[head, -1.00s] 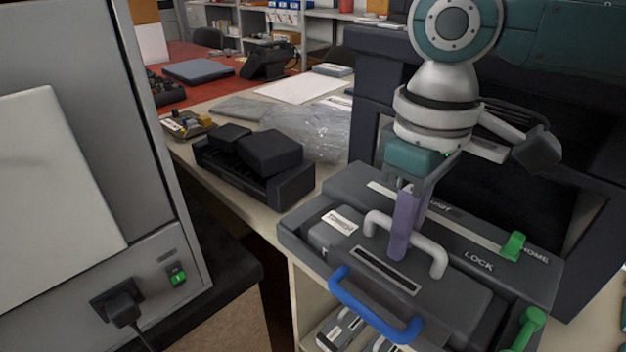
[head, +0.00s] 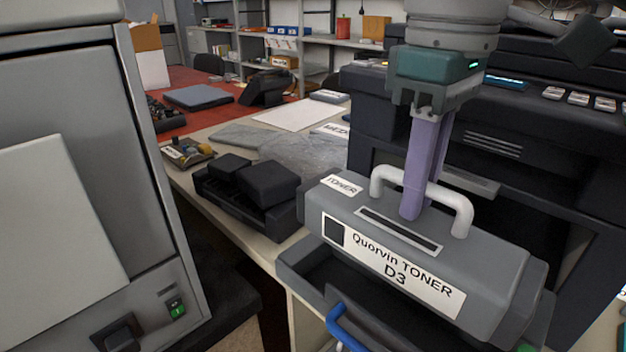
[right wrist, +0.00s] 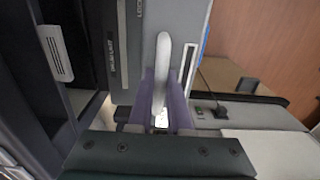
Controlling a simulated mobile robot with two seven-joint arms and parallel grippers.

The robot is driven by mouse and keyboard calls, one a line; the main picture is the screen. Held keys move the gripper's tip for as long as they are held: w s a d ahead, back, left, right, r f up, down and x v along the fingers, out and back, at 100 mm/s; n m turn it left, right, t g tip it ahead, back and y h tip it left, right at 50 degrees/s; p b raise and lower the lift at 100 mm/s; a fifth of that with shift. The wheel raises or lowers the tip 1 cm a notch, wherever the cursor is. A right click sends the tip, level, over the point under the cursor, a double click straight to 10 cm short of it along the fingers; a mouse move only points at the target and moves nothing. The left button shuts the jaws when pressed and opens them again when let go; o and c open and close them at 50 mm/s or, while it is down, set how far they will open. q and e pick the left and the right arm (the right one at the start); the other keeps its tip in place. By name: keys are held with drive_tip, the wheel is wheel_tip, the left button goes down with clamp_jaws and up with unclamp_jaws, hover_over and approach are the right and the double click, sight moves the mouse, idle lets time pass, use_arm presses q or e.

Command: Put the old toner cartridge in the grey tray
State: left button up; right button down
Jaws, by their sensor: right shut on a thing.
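The grey toner cartridge (head: 400,262), labelled Quorvin TONER D3, hangs from its pale arched handle in the head view. My right gripper (head: 413,210) is shut on that handle. The handle (right wrist: 161,75) also shows between its purple fingers in the right wrist view. My left gripper is not in view.
The dark printer (head: 385,125) stands behind the cartridge. A black holder with black blocks (head: 248,190) sits on the table to the left, near a clear plastic sheet (head: 290,150). A tall grey cabinet (head: 85,190) stands at the left edge. A blue handle (head: 345,325) sticks out low in front.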

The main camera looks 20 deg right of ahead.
wheel_tip(320, 180, up, 8)
drive_tip(key=shift+w+f+p, duration=0.1)
drive_tip(key=shift+f+p, duration=0.05)
drive_tip(key=shift+p, duration=0.55)
drive_tip(key=shift+r+p, duration=0.35)
drive_tip(key=shift+r, duration=0.45)
drive_tip(key=s+a+r+m+p, duration=0.1)
drive_tip(key=s+r+p, duration=0.1)
drive_tip(key=r+p, duration=1.3)
drive_tip(key=s+a+r+m+p, duration=0.2)
drive_tip(key=s+r+p, duration=0.1)
drive_tip(key=r+p, duration=1.2)
drive_tip(key=s+a+r+m+p, duration=0.1)
drive_tip(key=s+r+p, duration=0.2)
drive_tip(key=r+p, duration=1.3)
drive_tip(key=shift+a+r+m, duration=0.25)
drive_tip(key=shift+r+m, duration=0.05)
drive_tip(key=shift+r, duration=0.1)
drive_tip(key=shift+w, duration=0.1)
